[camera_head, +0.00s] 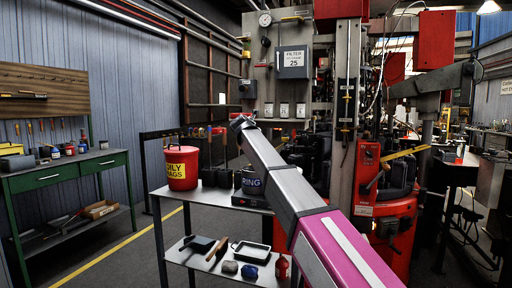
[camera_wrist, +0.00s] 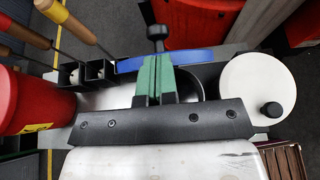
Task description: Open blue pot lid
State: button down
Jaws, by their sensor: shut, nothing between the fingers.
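In the wrist view my gripper (camera_wrist: 155,62) has green fingers pressed together with nothing between them. Just beyond the fingertips is a blue strip (camera_wrist: 195,58), which looks like the blue lid seen nearly edge-on. A black knob (camera_wrist: 157,32) stands on the fingers' line, just past the strip. The fingers overlap the strip in the picture; I cannot tell whether they touch it. A shiny metal surface (camera_wrist: 108,98) shows beneath, partly hidden by my gripper. In the head view a dark pot with a blue label (camera_head: 252,183) is partly behind my arm; my fingers are not visible there.
A red oily-rags bin (camera_head: 182,168) stands left of the pot; it also shows in the wrist view (camera_wrist: 35,100). A white round lid with a black knob (camera_wrist: 252,85) is to the right. Black holders (camera_wrist: 85,74) and tool handles (camera_wrist: 75,20) are at upper left.

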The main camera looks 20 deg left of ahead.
jog(key=shift+g, duration=0.7)
jog(key=shift+w+d+r, duration=0.1)
jog(key=shift+w+r, duration=0.2)
jog(key=shift+w, duration=0.55)
jog(key=shift+w+d+r, duration=0.1)
jog(key=shift+w+r, duration=0.15)
jog(key=shift+w, duration=0.6)
jog(key=shift+w+r, duration=0.3)
jog(key=shift+w, duration=0.55)
jog(key=shift+w+d, duration=0.1)
jog(key=shift+w, duration=1.05)
jog(key=shift+r, duration=0.15)
